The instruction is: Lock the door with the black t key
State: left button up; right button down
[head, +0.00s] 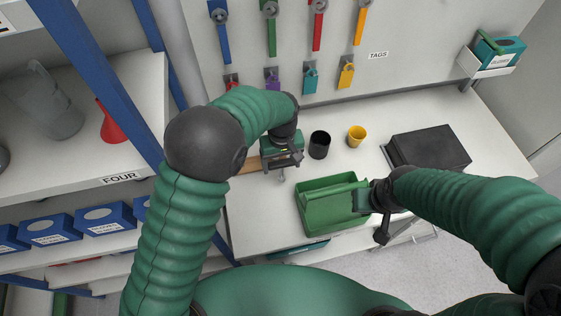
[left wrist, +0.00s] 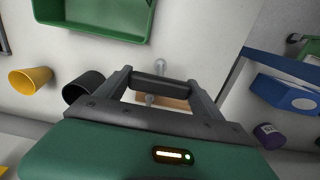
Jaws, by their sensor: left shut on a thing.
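My left gripper (head: 284,160) is over the left part of the white bench. In the left wrist view, a black bar-like handle with a pale metal shaft, seemingly the black T key (left wrist: 165,82), lies between the fingers of my left gripper (left wrist: 162,88). The gripper is shut on it. A small metal end shows just below the gripper in the head view. My right gripper (head: 372,198) is at the right side of the green tray; its fingertips are too unclear to tell their state. I cannot make out a door or its lock.
The green tray (head: 313,226) sits at the bench's front. A black cup (head: 319,145), yellow cup (head: 357,135) and black case (head: 430,148) stand behind it. A wooden piece (head: 246,165) lies by my left gripper. Blue-framed shelves (head: 85,80) bound the left. Padlocks hang on the back wall.

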pick_arm(q)
jog(key=shift+d+r+p, duration=0.25)
jog(key=shift+r+p, duration=0.7)
jog(key=shift+r, duration=0.25)
jog(key=shift+a+r+p, duration=0.1)
jog(key=shift+r+p, duration=0.5)
jog(key=shift+r, duration=0.25)
